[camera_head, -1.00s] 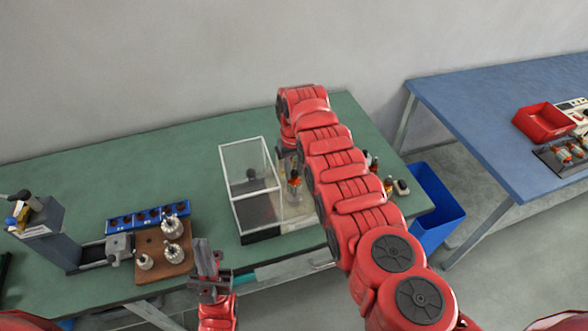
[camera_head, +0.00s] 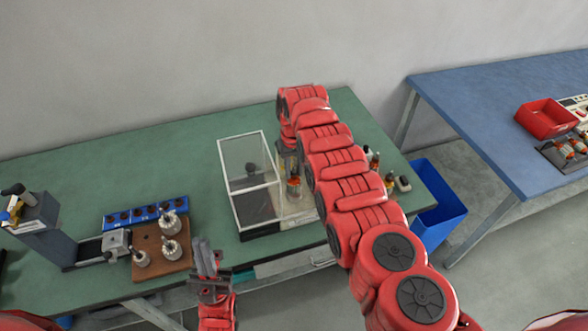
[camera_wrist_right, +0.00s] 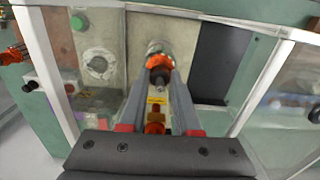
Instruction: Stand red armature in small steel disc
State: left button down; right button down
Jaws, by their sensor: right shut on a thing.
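My right gripper (camera_wrist_right: 160,82) is shut on the red armature (camera_wrist_right: 158,62), whose orange-red winding and dark end show at the fingertips in the right wrist view. Just beyond it is a round silver piece (camera_wrist_right: 155,46), likely the small steel disc; I cannot tell whether the armature is seated in it. In the head view the armature (camera_head: 293,185) is upright beside the clear case, and my right arm hides most of the gripper. My left gripper (camera_head: 209,262) is near the table's front edge, with nothing visible in it; its opening is unclear.
A clear-walled case (camera_head: 232,170) stands left of the held armature. Other armatures (camera_head: 389,183) stand at right. A brown board (camera_head: 150,262) with metal pieces and a blue rack (camera_head: 145,215) are left.

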jog(key=c, duration=0.5)
grip_release()
jog(key=shift+c, duration=0.2)
jog(key=shift+r, duration=0.15)
jog(key=shift+r+p, duration=1.1)
jog(key=shift+r, duration=0.1)
jog(key=shift+r+p, duration=0.5)
jog(key=shift+r, duration=0.4)
